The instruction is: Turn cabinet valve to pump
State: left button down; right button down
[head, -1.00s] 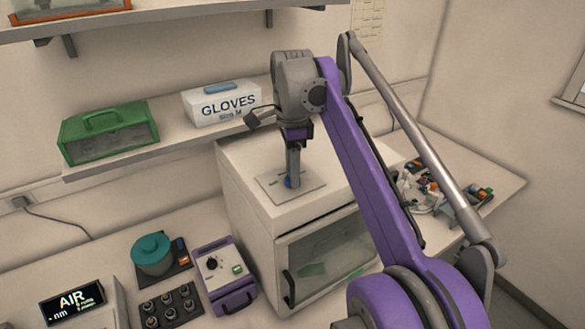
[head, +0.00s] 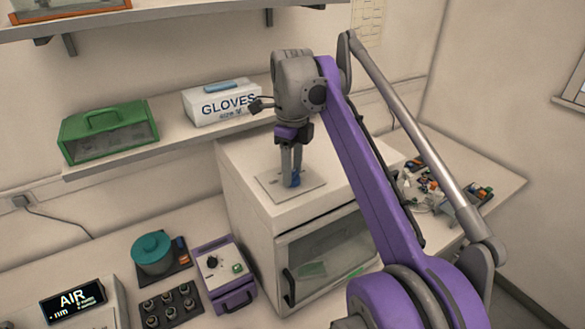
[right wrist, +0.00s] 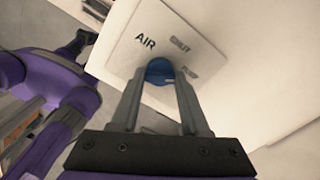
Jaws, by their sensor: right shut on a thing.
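The white cabinet (head: 245,215) stands on the bench with a flat square plate (head: 264,184) on its top. A blue valve knob (head: 295,182) sits on this plate. In the right wrist view the blue knob (right wrist: 159,71) lies between my fingertips, and the plate (right wrist: 124,58) carries the word AIR and two smaller labels, blurred, one perhaps PUMP. My right gripper (head: 291,182) points down from above and is shut on the knob, hiding part of it. Where the knob's pointer stands cannot be told. My left gripper is not in view.
A shelf behind holds a green case (head: 108,132) and a GLOVES box (head: 222,103). Left of the cabinet are a purple device (head: 225,272), a teal pot (head: 152,252) and a display reading AIR (head: 73,302). Clutter (head: 430,190) lies right of the cabinet.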

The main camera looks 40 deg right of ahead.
dwell(0.3)
jog(key=shift+c, duration=1.9)
grip_release()
jog(key=shift+r, duration=0.1)
notch_tip(320, 180, up, 11)
jog(key=shift+f, duration=0.2)
